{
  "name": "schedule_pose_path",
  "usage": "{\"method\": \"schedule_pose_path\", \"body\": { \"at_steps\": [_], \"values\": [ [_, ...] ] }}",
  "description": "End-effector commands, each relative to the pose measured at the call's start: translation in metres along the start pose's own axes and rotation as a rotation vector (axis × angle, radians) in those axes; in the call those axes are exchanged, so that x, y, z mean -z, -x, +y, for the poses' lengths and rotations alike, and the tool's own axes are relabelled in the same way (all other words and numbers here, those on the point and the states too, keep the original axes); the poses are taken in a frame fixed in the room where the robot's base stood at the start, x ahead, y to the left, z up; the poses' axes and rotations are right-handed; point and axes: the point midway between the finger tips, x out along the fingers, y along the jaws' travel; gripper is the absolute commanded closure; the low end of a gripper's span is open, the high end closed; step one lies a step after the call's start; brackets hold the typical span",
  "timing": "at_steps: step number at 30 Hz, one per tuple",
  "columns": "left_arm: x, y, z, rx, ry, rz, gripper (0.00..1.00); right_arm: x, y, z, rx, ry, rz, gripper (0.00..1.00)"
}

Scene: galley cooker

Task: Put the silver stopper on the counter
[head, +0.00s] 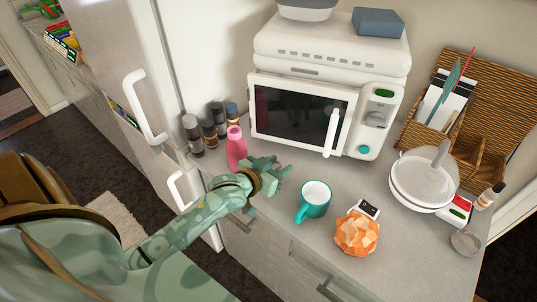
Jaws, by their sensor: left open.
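A small round grey, silvery object (466,242) sits at the right end of the grey counter (420,262), near its front edge. It may be the silver stopper, but it is too small to be sure. My left gripper (280,176) is open and appears empty, over the counter's front part between a pink bottle (236,148) and a teal mug (315,200). It is well to the left of the silvery object. My right gripper is not in view.
A white microwave (300,110) stands at the back. An orange faceted object (357,234) and a small black-and-white item (369,208) are right of the mug. White bowls (422,188), a wicker organiser (470,150) and a small bottle (491,195) crowd the right end. Dark-capped jars (193,136) stand left.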

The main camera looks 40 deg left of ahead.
Motion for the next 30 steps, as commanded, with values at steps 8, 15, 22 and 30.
{"method": "schedule_pose_path", "body": {
  "at_steps": [8, 15, 22, 30],
  "values": [
    [0.001, 0.061, 0.000, -0.001, 0.001, -0.003, 0.59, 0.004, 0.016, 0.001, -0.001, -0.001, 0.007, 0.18],
    [0.000, 0.106, 0.000, 0.000, 0.001, -0.002, 0.59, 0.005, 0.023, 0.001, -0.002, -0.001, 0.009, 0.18],
    [0.000, 0.118, 0.000, 0.000, 0.000, -0.001, 0.59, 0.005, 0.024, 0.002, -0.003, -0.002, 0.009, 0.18],
    [0.000, 0.117, 0.000, 0.000, 0.001, -0.001, 0.59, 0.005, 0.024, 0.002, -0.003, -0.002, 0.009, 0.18]
  ]
}}
